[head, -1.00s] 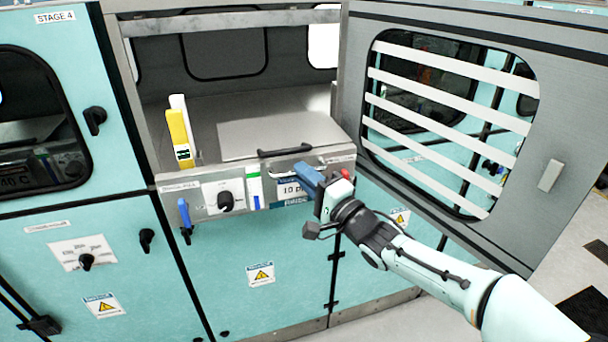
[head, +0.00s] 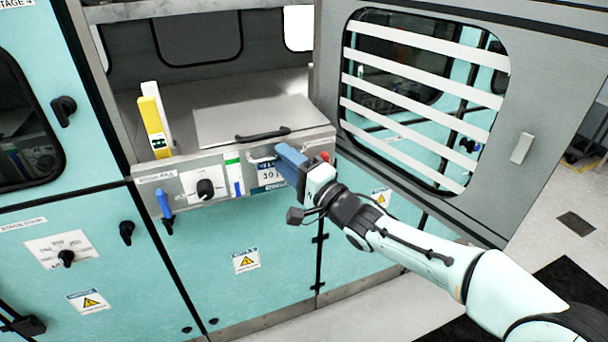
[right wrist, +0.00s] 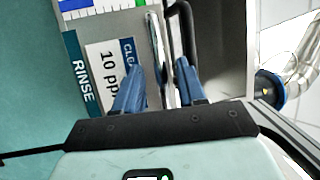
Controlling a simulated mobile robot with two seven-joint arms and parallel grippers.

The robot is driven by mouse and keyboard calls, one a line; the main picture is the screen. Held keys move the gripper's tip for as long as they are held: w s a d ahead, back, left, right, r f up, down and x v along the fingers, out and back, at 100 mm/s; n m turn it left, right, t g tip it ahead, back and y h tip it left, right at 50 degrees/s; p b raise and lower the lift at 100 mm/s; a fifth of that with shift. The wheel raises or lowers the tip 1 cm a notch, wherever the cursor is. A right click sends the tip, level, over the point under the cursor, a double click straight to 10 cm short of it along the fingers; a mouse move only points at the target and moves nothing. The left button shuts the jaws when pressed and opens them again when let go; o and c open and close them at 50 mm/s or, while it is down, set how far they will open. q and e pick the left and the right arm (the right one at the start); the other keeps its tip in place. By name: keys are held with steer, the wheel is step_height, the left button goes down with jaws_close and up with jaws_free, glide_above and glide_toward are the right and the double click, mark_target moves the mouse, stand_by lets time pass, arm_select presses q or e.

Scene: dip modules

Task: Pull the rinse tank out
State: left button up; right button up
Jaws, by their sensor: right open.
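The rinse tank (head: 250,150) is a grey metal unit with a flat top and a labelled front, set in the open cabinet bay. Its label reads RINSE in the right wrist view (right wrist: 84,85). A slim metal handle (right wrist: 154,50) is on its front, and a black handle (head: 262,135) is on its top edge. My right gripper (head: 290,160) is at the right part of the tank front. In the right wrist view its blue fingers (right wrist: 160,75) are open, with the metal handle between them. In the head view the gripper hides part of that handle. My left gripper is not in view.
The slatted-window door (head: 425,90) stands open to the right of the bay, close to my right arm. A yellow bottle-like piece (head: 153,128) stands at the tank's left. A blue lever (head: 164,205) and black knob (head: 205,188) are on the front.

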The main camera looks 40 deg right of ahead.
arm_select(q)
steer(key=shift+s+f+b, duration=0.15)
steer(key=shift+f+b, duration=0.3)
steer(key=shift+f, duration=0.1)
arm_select(e)
steer(key=v, duration=1.2)
steer(key=shift+s, duration=0.4)
